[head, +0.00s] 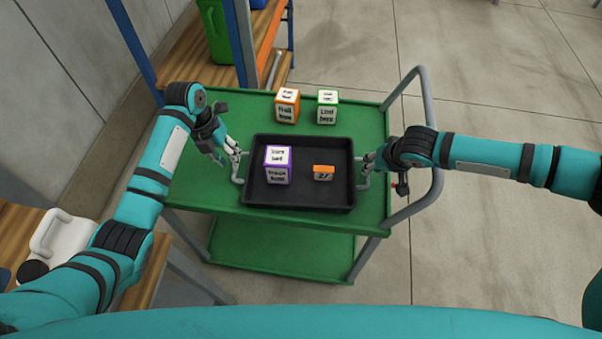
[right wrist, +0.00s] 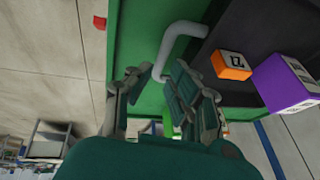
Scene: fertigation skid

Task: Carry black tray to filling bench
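The black tray (head: 300,200) lies flat on the green cart (head: 204,190), with a grey handle at each short side. A purple-edged box (head: 278,166) and a small orange-topped block (head: 323,173) sit in it. My left gripper (head: 235,157) is at the tray's left handle (head: 238,178); its finger gap is too small to judge. My right gripper (head: 370,162) is at the right handle. In the right wrist view its fingers (right wrist: 160,82) are spread, with the grey handle (right wrist: 182,36) reaching in between the tips; no closed grip shows.
An orange-edged box (head: 287,106) and a green-edged box (head: 327,107) stand on the cart behind the tray. The cart's grey push rail (head: 424,90) is at right. A wooden shelf with a green canister (head: 216,35) is behind left; a white jug (head: 62,240) is at lower left. Floor at right is clear.

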